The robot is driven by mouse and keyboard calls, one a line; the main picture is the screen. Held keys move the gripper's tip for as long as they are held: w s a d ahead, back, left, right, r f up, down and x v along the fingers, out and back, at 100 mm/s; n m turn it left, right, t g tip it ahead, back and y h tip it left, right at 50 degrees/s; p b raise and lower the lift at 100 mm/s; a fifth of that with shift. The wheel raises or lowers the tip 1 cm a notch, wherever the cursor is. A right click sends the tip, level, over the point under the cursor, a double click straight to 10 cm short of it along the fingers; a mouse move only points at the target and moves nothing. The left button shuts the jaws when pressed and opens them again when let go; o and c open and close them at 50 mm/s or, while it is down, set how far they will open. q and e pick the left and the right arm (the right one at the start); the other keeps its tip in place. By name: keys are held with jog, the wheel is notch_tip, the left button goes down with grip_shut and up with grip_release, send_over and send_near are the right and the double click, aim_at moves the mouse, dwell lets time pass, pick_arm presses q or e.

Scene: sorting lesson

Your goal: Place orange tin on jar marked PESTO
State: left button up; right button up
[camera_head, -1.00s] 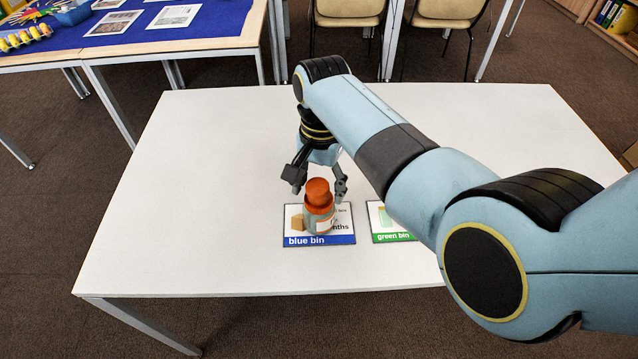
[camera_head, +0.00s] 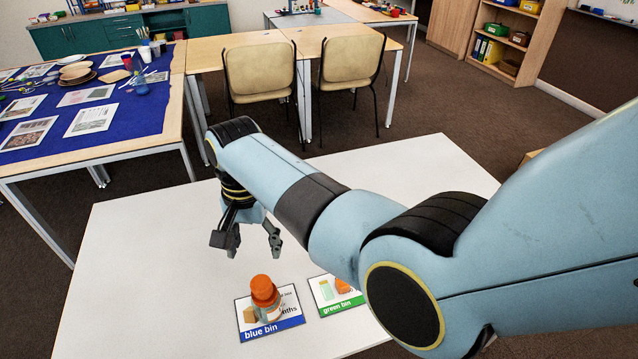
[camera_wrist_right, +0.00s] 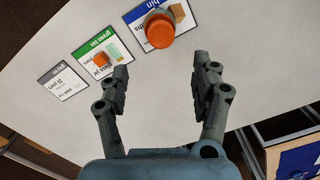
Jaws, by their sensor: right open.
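The orange tin (camera_head: 262,283) stands upright on the jar (camera_head: 274,312), whose orange lid shows just beneath it. The jar's writing is too small to read. The jar stands on the card marked "blue bin" (camera_head: 289,325). In the right wrist view the tin (camera_wrist_right: 160,31) is seen from above, beyond the fingertips, and hides most of the jar. My right gripper (camera_head: 252,246) is open and empty, behind the jar and apart from the tin. In the wrist view its open fingers (camera_wrist_right: 162,75) have only bare table between them. My left gripper is not in view.
The card marked "green bin" (camera_head: 337,305) lies just right of the jar. A grey-edged card (camera_wrist_right: 62,81) lies past it in the wrist view. The white table (camera_head: 130,270) is clear on the left. A blue-covered table (camera_head: 150,110) and chairs stand beyond.

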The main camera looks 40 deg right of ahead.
jog(key=w+d+r+n+t, duration=0.2)
jog(key=w+d+r+t, duration=0.2)
jog(key=r+t, duration=0.3)
jog(key=w+d+r+n+t, duration=0.1)
jog(key=w+d+r+t, duration=0.25)
jog(key=r, duration=0.55)
jog(key=s+d+f+n+g, duration=0.1)
jog(key=s+f, duration=0.5)
jog(key=f, duration=0.4)
jog(key=s+d+f+n+g, duration=0.1)
jog(key=s+d+f, duration=0.1)
jog(key=s+f, duration=0.55)
jog(key=s+d+f+n+g, duration=0.15)
jog(key=s+f, duration=0.25)
jog(key=f, duration=0.8)
jog(key=s+d+f+g, duration=0.1)
jog(key=s+f, duration=0.4)
jog(key=s, duration=0.6)
jog(key=s+d+f+n+g, duration=0.1)
jog(key=s+f, duration=0.4)
jog(key=s, duration=0.7)
jog(key=s+d+f+n+g+h, duration=0.1)
jog(key=s+f, duration=0.4)
jog(key=s, duration=0.6)
jog(key=shift+s+d+f+g, duration=0.35)
jog(key=shift+d+g, duration=0.25)
jog(key=shift+g, duration=0.6)
jog(key=shift+n, duration=0.25)
